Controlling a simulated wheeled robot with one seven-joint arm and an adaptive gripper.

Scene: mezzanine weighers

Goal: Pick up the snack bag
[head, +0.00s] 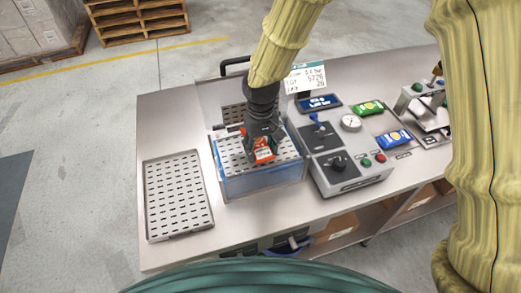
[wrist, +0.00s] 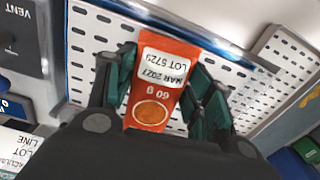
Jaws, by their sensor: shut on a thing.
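An orange-red snack bag (head: 264,154) with a white label is between the fingers of my gripper (head: 262,146), over the perforated top of a blue-sided box. In the wrist view the bag (wrist: 153,113) shows its printed label, "LOT 5729", and a round orange mark. The dark green fingers of my gripper (wrist: 165,80) are shut on its two sides. Whether the bag touches the perforated surface below cannot be told.
The blue-sided box (head: 262,183) stands on a steel bench. A perforated tray (head: 178,195) lies at its left. A grey control unit (head: 347,162) with knobs and a gauge stands at its right. Green (head: 367,108) and blue (head: 394,139) bags lie farther right.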

